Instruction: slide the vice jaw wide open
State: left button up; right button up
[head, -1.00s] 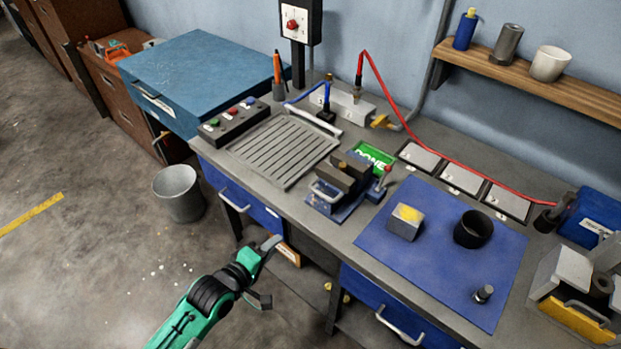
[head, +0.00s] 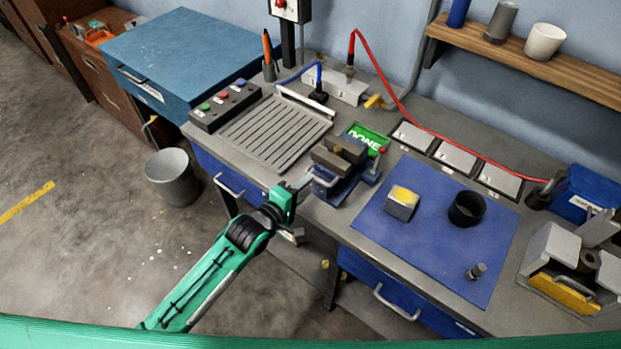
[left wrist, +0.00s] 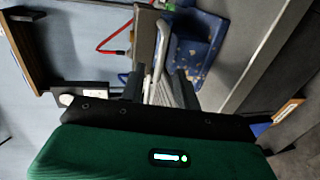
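The vice (head: 343,168) stands on the bench, with a blue base and two dark jaw blocks close together. Its near jaw carries a pale bar handle (head: 322,180) facing the bench's front edge. My left gripper (head: 302,184) is at that edge, at the handle. In the left wrist view, my left gripper's dark fingers (left wrist: 160,88) are apart, with the pale handle (left wrist: 161,62) showing between them. I cannot tell if they touch it. The vice's blue base (left wrist: 203,40) shows to the right there. My right gripper is not in view.
A slotted grey plate (head: 275,132) lies left of the vice and a green DONE sign (head: 367,138) behind it. A blue mat (head: 425,250) with a block (head: 401,204) and black cup (head: 466,208) lies to the right. A bin (head: 172,177) stands on the floor.

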aim_at(325, 170)
pick_arm(q)
jog(key=shift+x, duration=1.5)
grip_shut()
